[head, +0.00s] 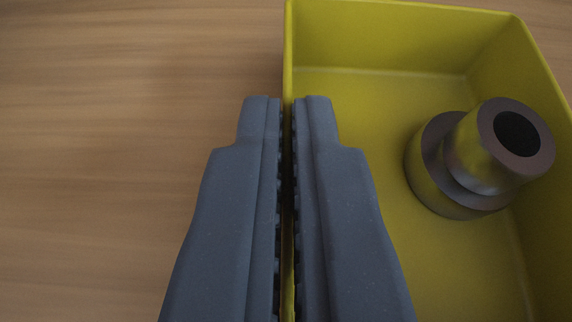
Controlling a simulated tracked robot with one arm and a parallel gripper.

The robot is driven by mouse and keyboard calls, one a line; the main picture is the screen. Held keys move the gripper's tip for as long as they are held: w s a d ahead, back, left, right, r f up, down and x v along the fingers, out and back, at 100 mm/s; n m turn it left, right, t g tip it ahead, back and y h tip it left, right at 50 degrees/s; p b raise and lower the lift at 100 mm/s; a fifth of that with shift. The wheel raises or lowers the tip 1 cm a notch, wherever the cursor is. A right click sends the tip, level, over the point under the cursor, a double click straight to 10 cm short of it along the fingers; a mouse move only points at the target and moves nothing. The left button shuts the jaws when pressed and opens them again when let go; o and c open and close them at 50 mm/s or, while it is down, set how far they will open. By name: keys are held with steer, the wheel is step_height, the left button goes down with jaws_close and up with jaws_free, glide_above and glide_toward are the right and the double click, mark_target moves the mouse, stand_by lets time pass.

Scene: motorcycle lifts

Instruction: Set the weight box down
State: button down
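The weight box is a yellow open-topped box (288,45) that fills the right half of the head view. Its near side and part of its right side run out of the frame. A dark metal stepped weight (475,165) with a round bore stands inside it, toward the right wall. My gripper (287,105) is shut on the box's left wall, with one finger outside and one finger inside. The fingers hide much of that wall. Whether the box's underside touches the surface below cannot be seen.
A light wood-grain surface (120,130) lies to the left of the box and shows as a strip behind it. The visible part of it is clear.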

steer(key=c, duration=1.7)
jaws_free()
steer(key=p+v, duration=0.2)
steer(key=v, duration=1)
